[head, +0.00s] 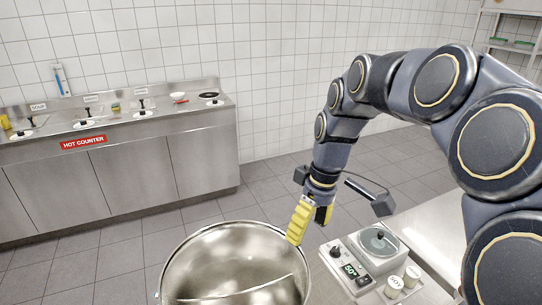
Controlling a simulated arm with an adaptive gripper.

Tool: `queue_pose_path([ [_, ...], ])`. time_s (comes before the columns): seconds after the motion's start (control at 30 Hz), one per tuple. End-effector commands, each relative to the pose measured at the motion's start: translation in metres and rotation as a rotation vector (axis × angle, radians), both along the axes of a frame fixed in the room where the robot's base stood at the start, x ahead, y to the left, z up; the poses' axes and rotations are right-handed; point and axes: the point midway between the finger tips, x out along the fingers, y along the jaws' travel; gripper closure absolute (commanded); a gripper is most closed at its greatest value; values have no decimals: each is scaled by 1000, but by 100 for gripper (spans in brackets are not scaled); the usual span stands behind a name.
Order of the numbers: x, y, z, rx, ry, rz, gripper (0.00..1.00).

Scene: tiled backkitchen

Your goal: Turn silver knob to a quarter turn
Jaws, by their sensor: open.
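A small appliance (362,262) stands on the steel worktop at the lower right, with a round plate on top and a lit green display (350,271). My gripper (308,228) has yellow fingers pointing down. It is open and appears empty, up and to the left of the appliance in the picture, apart from the knob.
A large steel pot (236,228) stands directly left of the appliance, its rim close to my left finger. Two small lidded jars (394,288) sit at the appliance's front right. Tiled floor lies between.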

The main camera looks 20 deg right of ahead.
Motion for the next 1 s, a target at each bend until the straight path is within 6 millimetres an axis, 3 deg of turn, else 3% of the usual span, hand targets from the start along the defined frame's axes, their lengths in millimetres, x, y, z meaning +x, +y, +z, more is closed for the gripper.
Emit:
queue_pose_path([
  [0.03,12,-35,-6,9,-19,-11,44],
  [0.1,21,-83,-15,7,-45,-15,44],
  [0.23,9,-182,-40,-23,-72,-50,44],
  [0.3,-13,-233,-57,-49,-66,-78,44],
  [0.4,-58,-294,-80,-83,-40,-118,44],
  [0.5,-102,-334,-97,-113,-3,-148,44],
  [0.6,-135,-356,-108,-131,28,-167,44],
  [0.7,-151,-366,-111,-142,42,-172,44],
  [1.0,-153,-365,-138,-138,45,-170,44],
])
